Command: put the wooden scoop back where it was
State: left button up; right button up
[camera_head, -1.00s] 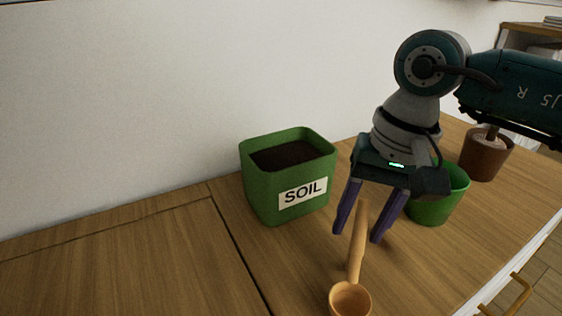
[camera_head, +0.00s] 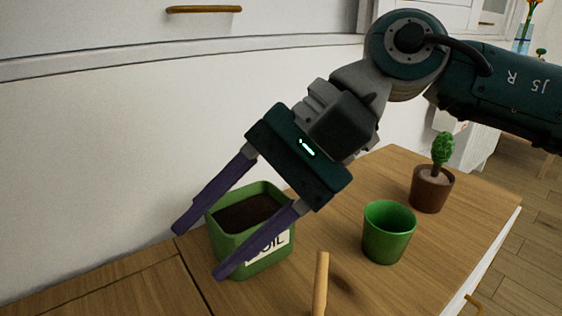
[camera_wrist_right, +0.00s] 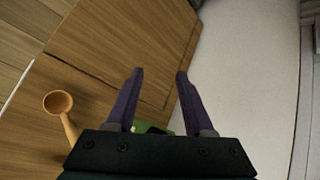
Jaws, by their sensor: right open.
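The wooden scoop shows at the bottom edge of the head view, where only its handle (camera_head: 320,284) is in frame. In the right wrist view the scoop (camera_wrist_right: 58,102) shows at the left, its round bowl clear and its handle running down behind my gripper's body. My right gripper (camera_head: 200,252) is open and empty, in front of the green soil box (camera_head: 280,260) in the head view, its fingers pointing down left. In the right wrist view my right gripper (camera_wrist_right: 160,73) has nothing between its fingers. The scoop is apart from it. My left gripper is not in view.
A green pot (camera_head: 388,232) stands right of the soil box, and a cactus in a brown pot (camera_head: 432,188) is behind it. The white wall rises behind the wooden top (camera_head: 345,205). The top's right edge drops to the floor.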

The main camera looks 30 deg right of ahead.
jog(key=w+a+r+m+t+y, duration=0.1)
jog(key=a+r+m+t+y, duration=0.6)
jog(key=r+m, duration=0.4)
jog(key=w+d+r+m+t+h, duration=0.25)
jog(key=m+t, duration=0.25)
jog(key=m, duration=0.4)
jog(key=w+d+r+m+t+h, duration=0.1)
jog(key=d+r+m+t+h, duration=0.25)
jog(key=m, duration=0.55)
jog(key=s+d+f+m+g+h, duration=0.25)
jog(key=d+f+m+h, duration=0.45)
jog(key=m, duration=0.4)
jog(key=s+d+f+m+g+h, duration=0.1)
jog(key=d+f+m+g+h, duration=0.2)
jog(key=d+f+m+h, duration=0.45)
jog(key=s+a+f+m+g+y, duration=0.2)
jog(key=s+f+m+g, duration=0.2)
jog(key=s+f+m, duration=0.2)
jog(key=s+a+f+m+g+y, duration=0.2)
jog(key=s+f+m+g, duration=0.3)
jog(key=s, duration=0.6)
jog(key=shift+s+a+f+m, duration=0.3)
jog(key=shift+f+m, duration=0.1)
jog(key=shift+m, duration=0.15)
jog(key=shift+y, duration=0.25)
